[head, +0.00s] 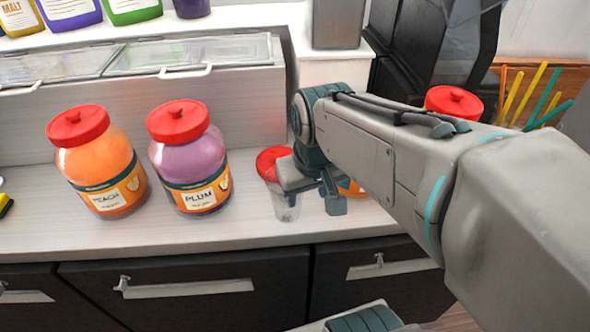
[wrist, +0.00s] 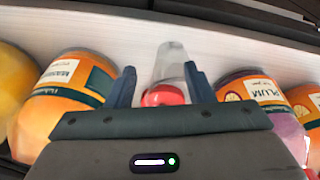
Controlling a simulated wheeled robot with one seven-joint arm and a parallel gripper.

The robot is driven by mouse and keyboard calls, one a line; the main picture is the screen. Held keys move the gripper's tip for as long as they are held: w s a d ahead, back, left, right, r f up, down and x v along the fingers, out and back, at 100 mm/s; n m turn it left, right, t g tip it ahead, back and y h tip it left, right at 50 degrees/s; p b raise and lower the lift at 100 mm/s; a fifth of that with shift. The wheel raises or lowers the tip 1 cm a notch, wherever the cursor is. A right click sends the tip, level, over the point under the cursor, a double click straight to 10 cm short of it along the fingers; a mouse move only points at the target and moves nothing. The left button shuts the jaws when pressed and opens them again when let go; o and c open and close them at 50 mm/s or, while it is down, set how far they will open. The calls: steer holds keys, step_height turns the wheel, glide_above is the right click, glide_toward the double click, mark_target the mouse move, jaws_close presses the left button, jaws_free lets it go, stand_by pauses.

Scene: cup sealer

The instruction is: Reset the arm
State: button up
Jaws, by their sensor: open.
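My gripper (head: 318,192) is low over the counter at the centre right in the head view. Its two dark fingers are apart. A clear cup (head: 285,205) with a red lid (head: 271,163) stands upright on the counter beside the fingers, partly hidden by my gripper. In the wrist view, the clear cup (wrist: 171,60) and its red top (wrist: 163,95) appear between the open fingers (wrist: 160,82). I see a gap beside the cup, but cannot tell whether either finger touches it. My arm reaches in from the right and hides part of the counter.
A peach jar (head: 98,170) and a plum jar (head: 190,165) stand left of the cup. Another red-lidded jar (head: 453,101) is mostly hidden behind my arm. A lidded container row (head: 190,54) runs behind. Drawers (head: 185,290) lie below the counter's front edge (head: 150,250).

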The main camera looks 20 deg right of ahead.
steer(key=s+f, duration=0.2)
steer(key=s, duration=0.1)
steer(key=shift+s+m, duration=0.1)
steer(key=shift+m, duration=0.2)
steer(key=shift+r, duration=0.1)
steer(key=shift+c, duration=1.3)
